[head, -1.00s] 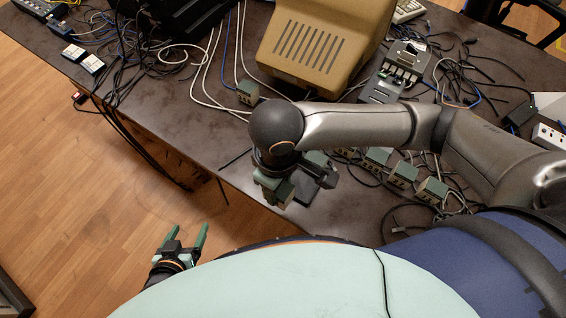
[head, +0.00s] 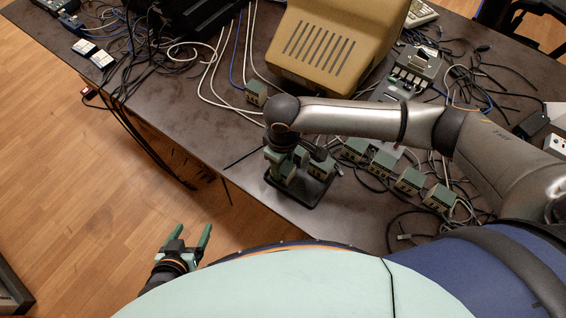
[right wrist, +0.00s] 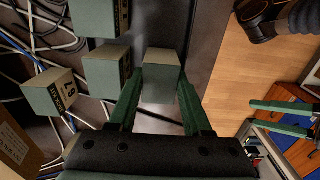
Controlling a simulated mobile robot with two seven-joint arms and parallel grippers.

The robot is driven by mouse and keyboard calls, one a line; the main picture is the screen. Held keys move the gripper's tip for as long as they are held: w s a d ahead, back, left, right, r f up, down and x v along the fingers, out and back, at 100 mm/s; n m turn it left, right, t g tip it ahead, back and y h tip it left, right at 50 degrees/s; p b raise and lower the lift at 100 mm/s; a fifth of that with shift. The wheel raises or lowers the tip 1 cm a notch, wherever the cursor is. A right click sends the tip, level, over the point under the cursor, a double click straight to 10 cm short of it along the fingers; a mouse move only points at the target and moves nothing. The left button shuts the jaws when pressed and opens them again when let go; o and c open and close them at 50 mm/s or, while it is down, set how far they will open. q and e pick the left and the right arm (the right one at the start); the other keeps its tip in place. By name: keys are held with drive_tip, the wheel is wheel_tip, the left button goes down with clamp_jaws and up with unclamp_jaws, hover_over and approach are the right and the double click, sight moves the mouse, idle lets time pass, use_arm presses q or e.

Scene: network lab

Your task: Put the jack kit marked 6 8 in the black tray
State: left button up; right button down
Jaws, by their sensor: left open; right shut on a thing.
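My right gripper (head: 284,172) is shut on a small grey-green jack kit (right wrist: 160,78), which sits between its green fingers in the right wrist view. I cannot read this kit's marking. In the head view the gripper is low over the left part of the black tray (head: 306,202), near the table's front edge; I cannot tell whether the kit touches the tray. Another grey-green block (head: 322,166) shows at the tray's back right. My left gripper (head: 188,242) is open and empty, off the table at the lower left.
Several similar jack kits stand in a row (head: 382,163) right of the tray, among cables; one more kit (head: 256,92) stands farther back. A beige monitor (head: 322,45) stands behind. The open floor (head: 100,200) lies left of the table.

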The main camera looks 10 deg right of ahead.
sight(283, 166)
drive_tip(key=shift+f, duration=0.1)
drive_tip(key=c, duration=0.6)
unclamp_jaws()
wheel_tip(283, 166, up, 12)
drive_tip(key=shift+p, duration=0.4)
